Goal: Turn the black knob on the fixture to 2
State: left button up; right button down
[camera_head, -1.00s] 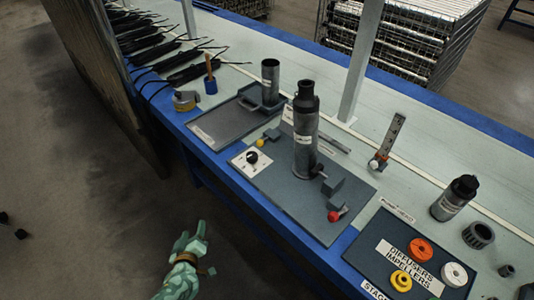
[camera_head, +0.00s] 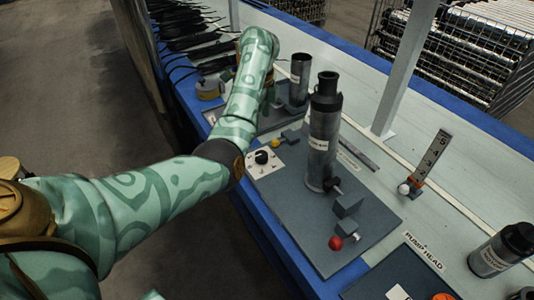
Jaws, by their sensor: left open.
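The black knob (camera_head: 262,157) sits on a white dial plate (camera_head: 277,167) at the left edge of the dark grey fixture board (camera_head: 290,215). The dial marks are too small to read, so I cannot tell the knob's setting. My left arm reaches in from the lower left and its forearm rises just left of the dial. My left gripper (camera_head: 269,92) is open, partly hidden behind my forearm. It is above and beyond the knob in the picture, apart from it. My right gripper is not in view.
A tall grey pump cylinder (camera_head: 322,135) stands on the board right of the knob. A red ball knob (camera_head: 336,243) is at the board's front. A white post (camera_head: 405,75) rises behind.

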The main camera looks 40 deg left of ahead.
aim_at(262, 154)
pick_arm(q)
notch_tip(262, 154, down, 12)
jog(key=b, duration=0.6)
jog(key=shift+f, duration=0.15)
jog(key=shift+f+b, duration=0.35)
jog(key=shift+f, duration=0.4)
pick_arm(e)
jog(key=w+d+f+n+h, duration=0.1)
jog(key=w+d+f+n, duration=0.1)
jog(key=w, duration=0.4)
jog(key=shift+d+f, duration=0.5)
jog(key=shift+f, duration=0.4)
pick_arm(q)
jog(key=c, duration=1)
